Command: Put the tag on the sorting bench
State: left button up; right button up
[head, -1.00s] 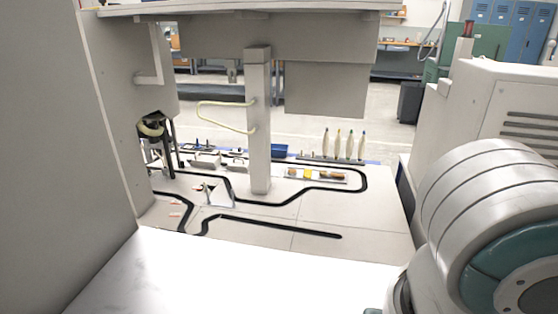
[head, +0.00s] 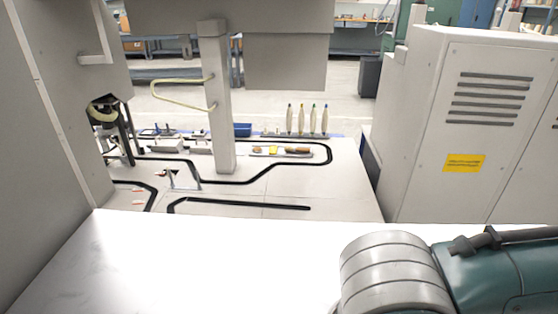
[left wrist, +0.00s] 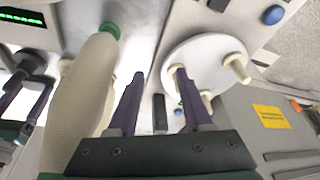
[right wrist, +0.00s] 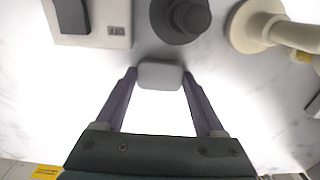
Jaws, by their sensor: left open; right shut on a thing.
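My right gripper (right wrist: 159,75) is shut on a small pale grey, rounded flat piece (right wrist: 160,82), which looks like the tag. In the right wrist view it is over a bright white marbled surface (right wrist: 45,105); I cannot tell whether the tag touches it. A white top (head: 200,265) fills the front of the head view; I cannot tell whether it is the sorting bench. My left gripper (left wrist: 159,75) is open and empty, with a cream cone with a green tip (left wrist: 85,95) to its left. Neither gripper shows in the head view.
Close beyond the tag are a dark round knob (right wrist: 182,18), a pale box (right wrist: 95,22) and a cream round-based part (right wrist: 262,25). A white disc with cream pegs (left wrist: 200,60) is near my left gripper. A grey cabinet (head: 430,130) stands at right. Most of the white top is bare.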

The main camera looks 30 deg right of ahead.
jog(key=shift+f, duration=0.1)
jog(key=o, duration=1.3)
